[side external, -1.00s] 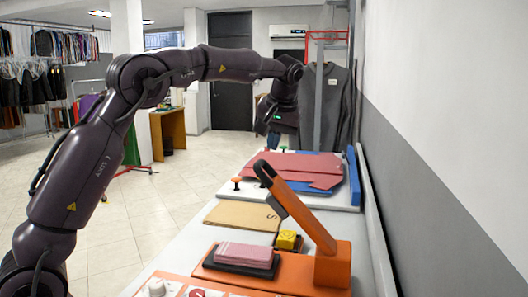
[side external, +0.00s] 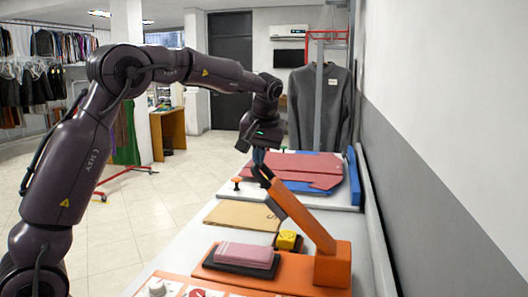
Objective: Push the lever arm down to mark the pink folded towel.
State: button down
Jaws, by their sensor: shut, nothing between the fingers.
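The orange lever arm (side external: 306,220) is raised at a slant from its orange stand (side external: 333,266). Its dark-tipped free end is at the upper left. A yellow block (side external: 288,240) sits below the arm. The pink folded towel (side external: 244,255) lies on a dark pad (side external: 238,269) on the orange base, left of the stand. My gripper (side external: 259,157) is shut and points down, at or just above the lever's free end in the picture. I cannot tell whether it touches the lever.
A brown board (side external: 243,215) lies on the grey counter behind the base. Farther back, red and blue folded cloth (side external: 310,170) lies on a white board with orange knobs. A wall (side external: 440,170) closes off the right side.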

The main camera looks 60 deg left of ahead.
jog(key=s+a+f+t+h, duration=0.1)
jog(key=s+a+f, duration=0.2)
jog(key=f, duration=0.4)
jog(key=s+a+f, duration=0.2)
jog(key=s+f, duration=0.1)
jog(key=f, duration=0.4)
jog(key=s+a+f+t+h, duration=0.1)
jog(key=s+a+f, duration=0.1)
jog(key=f, duration=0.5)
jog(key=shift+s+a+n+t+h, duration=0.15)
jog(key=shift+s+a, duration=0.05)
jog(key=shift+a, duration=0.25)
jog(key=shift+s+a+n+t+h, duration=0.15)
jog(key=shift+s+a, duration=0.05)
jog(key=shift+a, duration=0.2)
jog(key=shift+f, duration=0.95)
jog(key=s+a+r, duration=0.2)
jog(key=s+r, duration=0.4)
jog(key=r, duration=0.7)
jog(key=shift+s+a, duration=0.2)
